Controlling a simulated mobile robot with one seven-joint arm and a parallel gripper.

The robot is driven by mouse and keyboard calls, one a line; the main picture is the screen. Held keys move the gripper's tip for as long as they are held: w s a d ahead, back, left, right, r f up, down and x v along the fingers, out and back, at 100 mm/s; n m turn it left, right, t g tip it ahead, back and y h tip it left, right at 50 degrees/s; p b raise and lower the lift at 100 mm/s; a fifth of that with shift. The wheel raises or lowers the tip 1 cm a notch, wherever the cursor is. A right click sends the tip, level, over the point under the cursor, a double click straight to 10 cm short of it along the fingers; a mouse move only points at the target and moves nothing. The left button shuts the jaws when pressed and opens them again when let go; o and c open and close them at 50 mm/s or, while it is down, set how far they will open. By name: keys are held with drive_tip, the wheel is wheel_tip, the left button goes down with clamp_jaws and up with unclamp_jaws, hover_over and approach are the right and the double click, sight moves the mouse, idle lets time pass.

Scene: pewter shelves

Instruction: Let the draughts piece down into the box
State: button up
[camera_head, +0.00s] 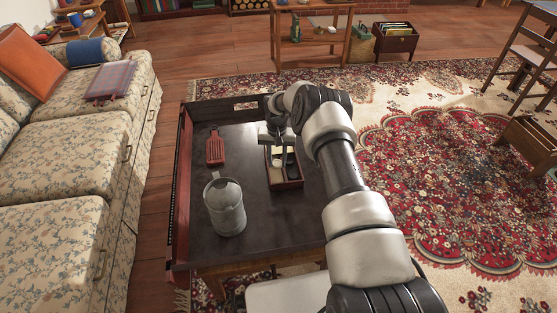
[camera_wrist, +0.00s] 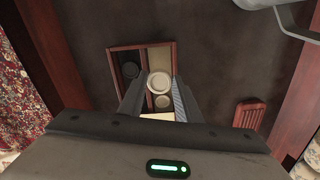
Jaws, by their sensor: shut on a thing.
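The box (camera_head: 287,187) is a small reddish-brown wooden one on the dark table top. In the wrist view the box (camera_wrist: 140,47) is divided into compartments. My gripper (camera_head: 277,140) is over the far part of the box. In the wrist view my gripper (camera_wrist: 158,88) is shut on a pale round draughts piece (camera_wrist: 159,82), which lies flat-face towards the camera between the fingertips. The height of the held piece above the box floor is hard to tell.
A grey metal tankard (camera_head: 226,208) stands on the table left of the box. A red slotted object (camera_head: 215,148) lies farther back; it also shows in the wrist view (camera_wrist: 249,114). The table (camera_head: 245,245) has raised side edges. A flowered sofa stands at left.

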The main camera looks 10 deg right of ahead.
drive_tip(key=shift+f, duration=0.2)
drive_tip(key=o, duration=1.1)
drive_tip(key=shift+r, duration=0.1)
wheel_tip(320, 180, up, 17)
drive_tip(key=p, duration=0.3)
drive_tip(key=shift+r+p, duration=0.1)
drive_tip(key=shift+p, duration=0.2)
